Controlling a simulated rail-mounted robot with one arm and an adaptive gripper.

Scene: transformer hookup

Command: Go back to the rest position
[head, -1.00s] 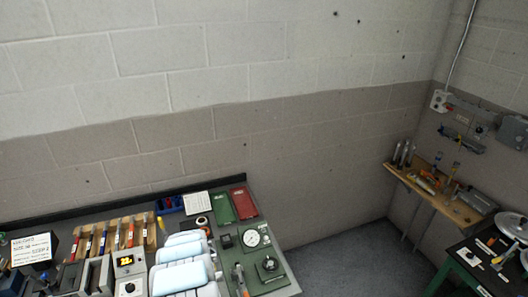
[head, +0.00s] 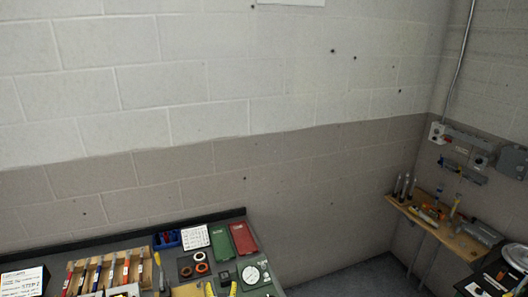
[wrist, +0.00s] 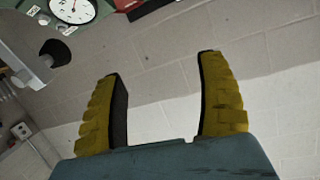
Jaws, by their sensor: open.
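My gripper (wrist: 158,65) shows in the wrist view with its two yellow and black fingers spread wide apart. Nothing is between them. The grey block wall (wrist: 270,60) fills most of the view beyond the fingers. A white dial gauge (wrist: 73,8) is at the top left of the wrist view, clear of the fingers. The gauge also shows on the bench in the head view (head: 251,274).
The bench (head: 120,250) at the lower left holds a pen rack (head: 110,272), a blue bin (head: 166,239), a green case (head: 220,249) and a red case (head: 243,239). A wooden shelf (head: 440,228) with tools is at the right. The wall between looks clear.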

